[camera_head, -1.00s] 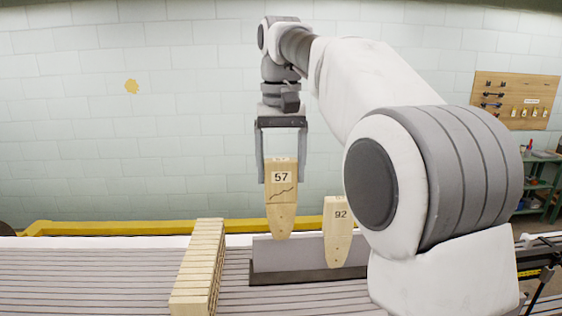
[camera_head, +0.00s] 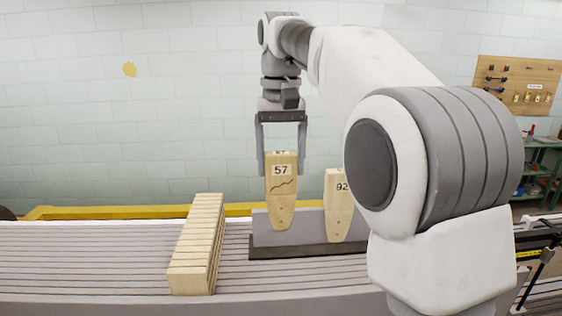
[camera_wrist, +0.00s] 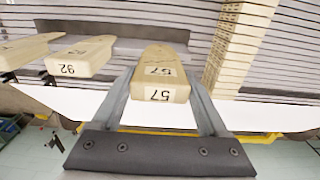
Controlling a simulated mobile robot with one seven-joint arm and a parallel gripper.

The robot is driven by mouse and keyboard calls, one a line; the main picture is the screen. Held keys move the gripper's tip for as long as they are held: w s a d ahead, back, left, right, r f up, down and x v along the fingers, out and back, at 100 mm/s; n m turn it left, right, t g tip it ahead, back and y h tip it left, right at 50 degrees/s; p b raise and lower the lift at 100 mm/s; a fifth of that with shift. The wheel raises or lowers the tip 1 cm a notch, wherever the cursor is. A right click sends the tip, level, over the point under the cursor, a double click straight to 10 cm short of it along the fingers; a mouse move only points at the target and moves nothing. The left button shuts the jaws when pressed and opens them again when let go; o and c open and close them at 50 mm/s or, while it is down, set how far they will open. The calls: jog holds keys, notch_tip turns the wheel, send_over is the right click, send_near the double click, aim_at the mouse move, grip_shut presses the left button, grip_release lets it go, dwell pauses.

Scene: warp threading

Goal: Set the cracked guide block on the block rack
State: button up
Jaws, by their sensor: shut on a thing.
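The cracked guide block (camera_head: 282,190) is pale wood, marked 57, with a dark jagged crack line across its face. My gripper (camera_head: 281,168) is shut on its upper part, one finger at each side. The block hangs upright, narrow end down. The wrist view shows the block (camera_wrist: 158,85) between the fingers. The grey rail on a dark base, which looks like the block rack (camera_head: 300,238), lies behind the block's lower half in the head view. I cannot tell whether they touch. Block 92 (camera_head: 339,205) stands upright at the rack, right of block 57.
A row of pale wooden slats (camera_head: 197,245) stands left of the rack on the grey ribbed surface (camera_head: 80,260). In the wrist view another wooden block (camera_wrist: 25,50) is beyond block 92. My arm hides the rack's right part.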

aim_at(281, 193)
jog(key=shift+f+b, duration=0.8)
jog(key=shift+f, duration=0.6)
jog(key=shift+f+b, duration=0.35)
jog(key=shift+f, duration=0.3)
jog(key=o, duration=1)
